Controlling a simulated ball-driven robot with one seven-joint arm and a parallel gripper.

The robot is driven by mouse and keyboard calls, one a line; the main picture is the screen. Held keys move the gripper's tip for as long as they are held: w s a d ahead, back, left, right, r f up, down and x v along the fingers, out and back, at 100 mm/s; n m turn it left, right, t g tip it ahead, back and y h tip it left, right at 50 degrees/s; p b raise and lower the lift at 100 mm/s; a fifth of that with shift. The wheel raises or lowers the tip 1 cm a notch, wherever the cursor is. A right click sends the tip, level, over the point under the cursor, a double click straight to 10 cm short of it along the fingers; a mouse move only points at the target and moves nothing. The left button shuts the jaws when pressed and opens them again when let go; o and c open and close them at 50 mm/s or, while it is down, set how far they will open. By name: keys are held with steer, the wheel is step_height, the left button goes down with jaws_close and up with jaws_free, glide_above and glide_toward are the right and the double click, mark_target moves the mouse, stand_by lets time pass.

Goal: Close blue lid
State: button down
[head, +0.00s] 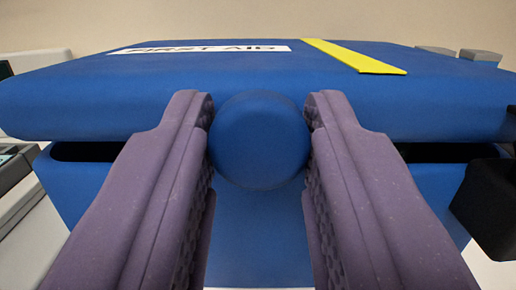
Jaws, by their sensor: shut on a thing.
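The blue lid (200,85) fills the upper part of the view, with a white "FIRST AID" label and a yellow stripe on its top. It sits over a blue box (255,235), with a dark gap showing between lid and box at the left and right. A round blue knob (259,140) is on the lid's front edge. My gripper (259,125) has its two purple fingers on either side of the knob, shut on it. The fingers hide parts of the box's front and of the gap.
Two grey blocks (480,56) show behind the lid at the back right. A black object (488,208) is at the right edge by the box. A light grey device (18,175) stands at the left. A beige wall (260,20) is behind.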

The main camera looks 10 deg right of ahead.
steer(key=shift+d+f, duration=0.1)
steer(key=shift+f, duration=0.2)
steer(key=shift+w, duration=0.1)
steer(key=c, duration=0.9)
jaws_free()
steer(key=shift+w, duration=0.1)
steer(key=shift+o, duration=0.2)
steer(key=shift+s, duration=0.25)
steer(key=p+v, duration=0.2)
steer(key=v, duration=0.5)
steer(key=shift+s, duration=0.2)
